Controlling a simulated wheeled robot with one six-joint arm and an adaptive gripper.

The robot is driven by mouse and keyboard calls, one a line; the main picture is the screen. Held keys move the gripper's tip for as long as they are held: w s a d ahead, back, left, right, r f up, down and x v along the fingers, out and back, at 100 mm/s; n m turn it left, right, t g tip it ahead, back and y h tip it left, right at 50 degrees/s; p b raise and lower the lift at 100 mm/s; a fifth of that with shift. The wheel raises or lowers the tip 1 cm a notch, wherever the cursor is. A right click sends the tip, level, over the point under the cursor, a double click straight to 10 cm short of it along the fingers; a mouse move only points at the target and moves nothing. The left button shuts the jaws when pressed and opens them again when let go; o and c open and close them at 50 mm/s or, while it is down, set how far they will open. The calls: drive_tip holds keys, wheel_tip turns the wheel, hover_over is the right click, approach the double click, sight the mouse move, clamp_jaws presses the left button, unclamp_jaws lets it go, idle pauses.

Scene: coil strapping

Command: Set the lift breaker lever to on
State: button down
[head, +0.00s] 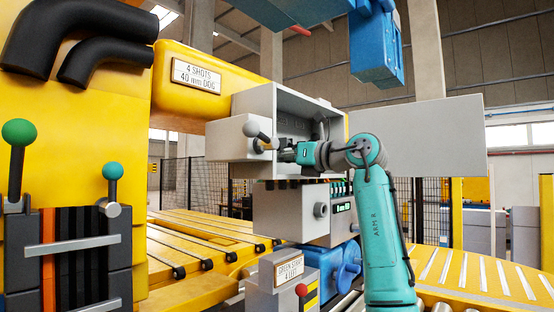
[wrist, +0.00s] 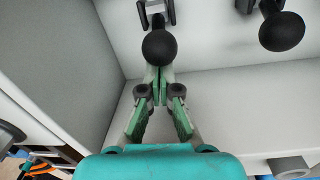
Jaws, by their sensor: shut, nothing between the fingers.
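In the wrist view, a lever with a black ball knob (wrist: 160,47) stands on the pale back wall of a box, right in front of my gripper. A second black-knobbed lever (wrist: 281,31) is to its right. I see no label telling which is the lift breaker, nor its on side. My gripper (wrist: 158,88) is shut and empty, its tips at the lower edge of the first knob; whether they touch cannot be told. In the head view, my gripper (head: 287,152) is at the open grey box (head: 262,103), partly hidden by its own arm.
The box's door (head: 430,138) hangs open to the right, behind my arm. In the wrist view, the box's side wall (wrist: 65,50) is close on the left. A yellow housing (head: 215,85) stands behind left.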

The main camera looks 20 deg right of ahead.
drive_tip(key=shift+s+d+r+g, duration=0.1)
drive_tip(key=shift+r+g, duration=0.1)
drive_tip(key=shift+g, duration=0.1)
drive_tip(key=shift+s+d+r+g+h, duration=0.15)
drive_tip(key=shift+s+r+g+h, duration=0.15)
drive_tip(key=shift+r+g+h, duration=0.35)
drive_tip(key=shift+s+d+r, duration=0.1)
drive_tip(key=shift+s+d, duration=0.05)
drive_tip(key=shift+s+d+r, duration=0.1)
drive_tip(key=shift+s+r, duration=0.05)
drive_tip(key=shift+r, duration=0.5)
drive_tip(key=shift+s+d+r, duration=0.1)
drive_tip(key=shift+r, duration=0.55)
drive_tip(key=shift+s+a+r, duration=0.1)
drive_tip(key=shift+r, duration=1.45)
drive_tip(key=f+v, duration=0.2)
drive_tip(key=v, duration=0.9)
drive_tip(key=shift+s+d+r, duration=0.15)
drive_tip(key=shift+d+r, duration=0.15)
drive_tip(key=shift+d, duration=0.1)
